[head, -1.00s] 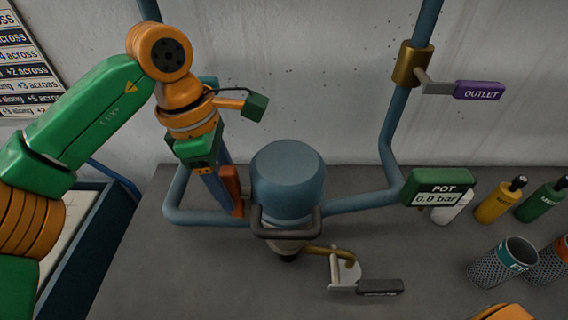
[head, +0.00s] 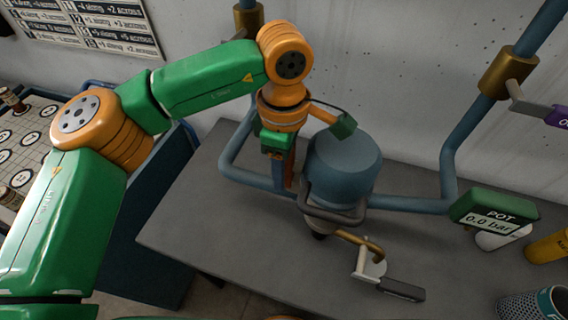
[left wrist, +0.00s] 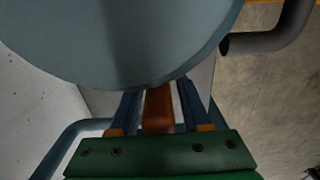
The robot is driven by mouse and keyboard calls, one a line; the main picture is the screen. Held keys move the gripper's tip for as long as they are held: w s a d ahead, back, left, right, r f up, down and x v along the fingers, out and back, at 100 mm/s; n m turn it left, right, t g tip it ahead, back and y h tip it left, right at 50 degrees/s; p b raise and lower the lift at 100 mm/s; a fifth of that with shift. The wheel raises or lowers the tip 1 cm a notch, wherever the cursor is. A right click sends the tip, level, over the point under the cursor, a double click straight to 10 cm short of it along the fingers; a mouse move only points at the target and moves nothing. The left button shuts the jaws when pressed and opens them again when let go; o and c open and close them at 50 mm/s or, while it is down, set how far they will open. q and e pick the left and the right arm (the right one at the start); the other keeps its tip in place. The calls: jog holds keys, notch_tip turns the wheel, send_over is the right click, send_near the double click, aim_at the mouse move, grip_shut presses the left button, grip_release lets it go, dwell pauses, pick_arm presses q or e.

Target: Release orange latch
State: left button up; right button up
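The orange latch (head: 289,176) stands upright just left of the blue-grey pot (head: 342,166), mostly hidden behind my left gripper (head: 279,172) in the head view. In the left wrist view the latch (left wrist: 159,108) lies between the two blue fingers of my left gripper (left wrist: 158,115). Narrow pale strips show between the latch and the fingers, so the gripper looks open around it; contact is hard to judge. The pot (left wrist: 120,40) fills the top of the wrist view. My right gripper is not in view.
Blue pipes (head: 405,204) run close around the pot. A dark handle bar (head: 333,215) and a brass pipe with a lever (head: 401,289) are at its front. The POT gauge (head: 493,211) reads 0.0 bar. Bottles and a mesh cup (head: 530,304) stand at right. The bench's front left (head: 210,240) is clear.

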pick_arm(q)
grip_shut()
dwell(1.2)
